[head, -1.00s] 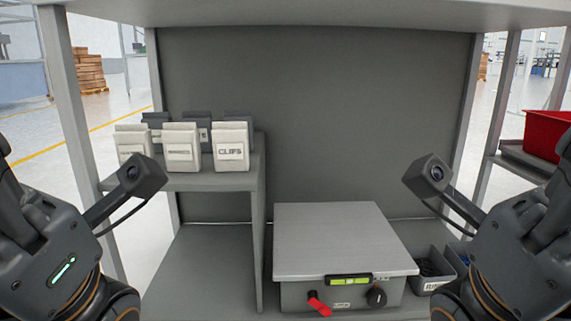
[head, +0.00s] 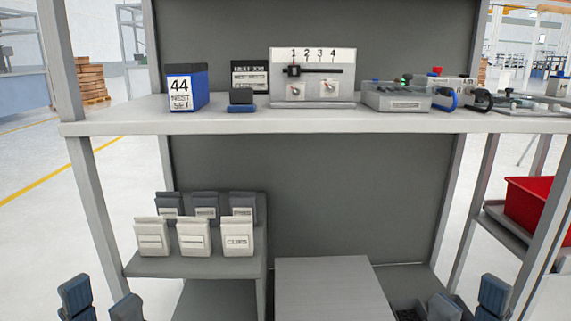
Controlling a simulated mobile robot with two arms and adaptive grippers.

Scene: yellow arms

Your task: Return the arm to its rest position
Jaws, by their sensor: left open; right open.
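My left gripper (head: 101,303) shows at the bottom left edge of the head view. Its two dark blue fingertips are apart with nothing between them. My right gripper (head: 468,302) shows at the bottom right edge, also with its fingertips apart and empty. Both are low in front of the workstation, and neither appears to hold anything. The rest of both arms is below the picture and hidden.
An upper shelf (head: 230,124) carries a blue box (head: 187,88), a numbered panel (head: 312,91) and grey devices (head: 396,98). White bins (head: 194,237) stand on the lower left shelf. A grey flat-topped box (head: 330,290) sits at lower middle. A red bin (head: 530,204) is at right.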

